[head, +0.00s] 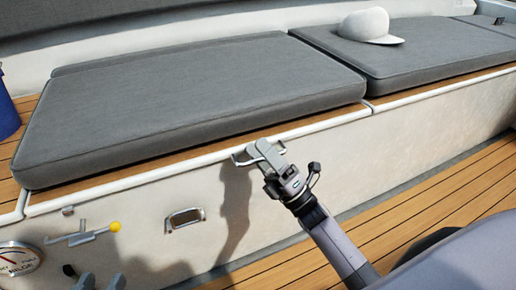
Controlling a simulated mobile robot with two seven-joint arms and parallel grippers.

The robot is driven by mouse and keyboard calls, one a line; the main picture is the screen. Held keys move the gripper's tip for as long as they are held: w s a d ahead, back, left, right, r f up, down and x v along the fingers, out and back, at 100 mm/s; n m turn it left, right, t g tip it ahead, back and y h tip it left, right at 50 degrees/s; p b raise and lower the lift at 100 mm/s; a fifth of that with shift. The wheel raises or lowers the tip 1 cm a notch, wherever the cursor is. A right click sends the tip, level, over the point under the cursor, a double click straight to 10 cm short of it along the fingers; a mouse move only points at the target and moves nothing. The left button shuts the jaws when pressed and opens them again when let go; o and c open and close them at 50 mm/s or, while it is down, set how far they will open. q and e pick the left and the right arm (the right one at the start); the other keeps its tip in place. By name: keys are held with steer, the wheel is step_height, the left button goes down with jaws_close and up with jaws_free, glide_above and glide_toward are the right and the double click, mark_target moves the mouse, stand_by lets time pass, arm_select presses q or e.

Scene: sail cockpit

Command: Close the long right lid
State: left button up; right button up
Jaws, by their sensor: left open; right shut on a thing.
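The long lid (155,173) is a teak-topped bench lid with a white front edge and a grey cushion (200,95) on it. It lies flat or nearly flat on the white bench front; I cannot tell whether a thin gap is left under its edge. My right gripper (264,150) is shut on a metal handle (238,156) at the lid's front edge, and its fingers hide part of the handle. My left gripper (100,281) is open and empty at the bottom left, low before the bench front, mostly cut off by the picture edge.
A second cushioned seat (430,50) with a white cap (368,26) adjoins on the right. A lever with a yellow knob (115,227), a gauge (14,260) and a recessed metal fitting (185,218) are on the bench front. A blue bucket (6,112) stands far left. Teak floor (440,205) is clear at right.

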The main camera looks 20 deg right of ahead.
steer(key=shift+m+h, duration=0.4)
steer(key=shift+h, duration=0.1)
steer(key=v, duration=0.4)
steer(key=w+v, duration=0.1)
steer(key=v, duration=0.1)
steer(key=shift+s+d+f, duration=0.3)
steer(key=shift+d+f, duration=0.15)
steer(key=shift+f, duration=0.1)
steer(key=shift+c, duration=0.5)
steer(key=shift+s, duration=0.2)
steer(key=shift+w+a+r, duration=0.1)
steer(key=shift+a, duration=0.05)
steer(key=shift+p, duration=0.3)
